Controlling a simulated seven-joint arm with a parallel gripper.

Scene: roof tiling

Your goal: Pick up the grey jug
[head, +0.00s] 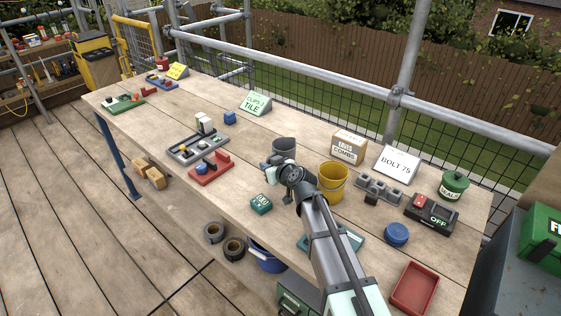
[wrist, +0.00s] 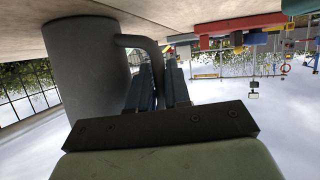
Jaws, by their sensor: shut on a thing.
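The grey jug (head: 284,147) is upright on or just over the wooden workbench, beyond my gripper in the head view; I cannot tell if its base touches. My gripper (head: 269,165) is shut on the jug's handle. In the wrist view, which is upside down, the jug's grey body (wrist: 85,65) fills the left side. Its curved handle (wrist: 140,41) runs between the dark fingers (wrist: 157,85). My wrist and arm hide the lower front of the jug in the head view.
A yellow bucket (head: 332,184) stands close to the right, with a COMBS box (head: 347,147) behind it. Bench (head: 252,137) is clear behind the jug.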

